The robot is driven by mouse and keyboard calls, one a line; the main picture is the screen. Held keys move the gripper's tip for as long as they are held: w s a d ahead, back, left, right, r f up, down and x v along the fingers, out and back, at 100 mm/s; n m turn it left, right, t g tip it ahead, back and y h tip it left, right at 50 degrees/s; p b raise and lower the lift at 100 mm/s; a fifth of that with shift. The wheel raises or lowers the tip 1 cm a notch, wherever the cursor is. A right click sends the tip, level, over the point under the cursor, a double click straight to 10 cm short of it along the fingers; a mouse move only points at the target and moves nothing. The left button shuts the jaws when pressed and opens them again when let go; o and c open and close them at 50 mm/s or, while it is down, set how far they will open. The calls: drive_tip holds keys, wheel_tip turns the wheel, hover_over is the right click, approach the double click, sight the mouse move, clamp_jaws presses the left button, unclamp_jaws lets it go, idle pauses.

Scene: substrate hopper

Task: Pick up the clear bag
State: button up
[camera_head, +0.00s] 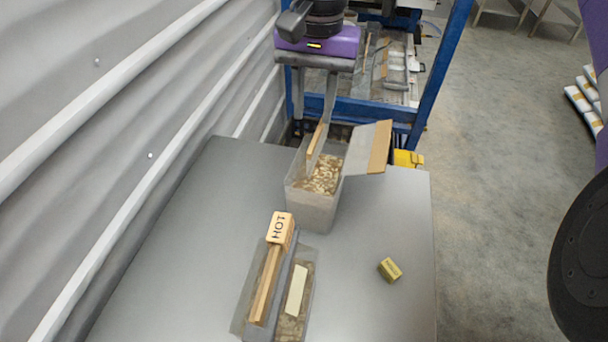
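A clear bag-like container (312,212) stands upright near the far end of the grey table, open at the top, with pale brown chips inside. A cardboard-coloured flap (372,150) sticks out at its right. A second clear container (310,262) lies at the near middle, with a pale label and brown contents. I cannot tell for certain which is the clear bag. My gripper (313,119) comes down from the top, above the far rim of the upright one. Its two grey fingers are apart, with no object visibly clamped. Whether the fingertips touch the rim is unclear.
A wooden-handled tool with a lettered block (280,228) lies by the near container. A small yellow block (389,270) sits at right. A corrugated wall borders the left; a blue frame (440,75) stands behind.

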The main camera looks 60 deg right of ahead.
sight(320, 128)
drive_tip(key=shift+s+d+m, duration=0.15)
drive_tip(key=shift+s+m, duration=0.15)
drive_tip(key=shift+s, duration=0.1)
drive_tip(key=shift+f, duration=0.1)
drive_tip(key=shift+s+d+f+p, duration=0.1)
drive_tip(key=shift+f+p, duration=0.2)
drive_tip(key=shift+f, duration=1.6)
drive_tip(key=shift+d+f+p, duration=0.1)
drive_tip(key=shift+f+p, duration=0.2)
drive_tip(key=shift+f, duration=1.6)
clamp_jaws()
